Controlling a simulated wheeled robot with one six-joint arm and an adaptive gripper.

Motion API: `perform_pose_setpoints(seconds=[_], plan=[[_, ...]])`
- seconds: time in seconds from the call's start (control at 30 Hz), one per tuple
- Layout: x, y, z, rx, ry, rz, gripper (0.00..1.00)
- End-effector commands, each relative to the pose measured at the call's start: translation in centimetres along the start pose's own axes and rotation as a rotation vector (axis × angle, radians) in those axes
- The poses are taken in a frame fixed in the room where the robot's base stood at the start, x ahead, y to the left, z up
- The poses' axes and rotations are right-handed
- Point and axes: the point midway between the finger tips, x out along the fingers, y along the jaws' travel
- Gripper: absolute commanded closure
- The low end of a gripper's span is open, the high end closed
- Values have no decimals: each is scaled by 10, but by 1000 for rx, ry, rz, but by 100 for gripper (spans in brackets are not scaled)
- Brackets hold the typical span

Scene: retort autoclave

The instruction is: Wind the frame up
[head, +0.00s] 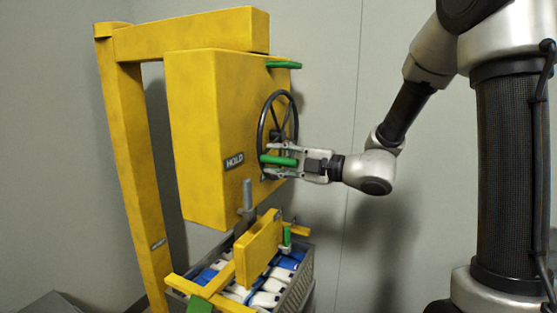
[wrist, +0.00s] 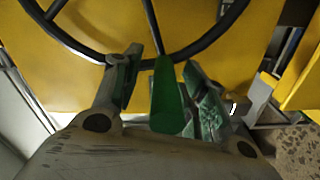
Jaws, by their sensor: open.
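A black handwheel (head: 262,125) is mounted on the side of a yellow hoist box labelled HOLD (head: 205,130). A green handle (head: 278,161) sticks out from the wheel's lower rim. My gripper (head: 275,160) is at this handle. In the wrist view the handle (wrist: 167,100) lies between the two open fingers (wrist: 160,85), with a gap visible on each side. The wheel's rim (wrist: 190,48) passes just beyond the fingertips. Below the box a yellow lifting frame (head: 258,250) hangs under a grey rod (head: 247,197), at a crate (head: 297,285).
The crate holds several white and blue packs (head: 265,299). A yellow post (head: 135,180) and top beam (head: 190,32) carry the box. A green lever (head: 284,65) juts from the box's upper edge. Bare grey wall (head: 330,70) lies behind, with free room right of the box.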

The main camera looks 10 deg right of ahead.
Motion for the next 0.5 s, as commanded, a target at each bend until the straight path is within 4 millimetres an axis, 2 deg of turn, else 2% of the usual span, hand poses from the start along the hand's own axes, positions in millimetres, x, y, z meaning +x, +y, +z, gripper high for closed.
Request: perform_pose_setpoints(seconds=[0.17,0.5], plan=[[-15,0,1,1,-4,0,57],[-88,0,1,-1,-5,2,57]])
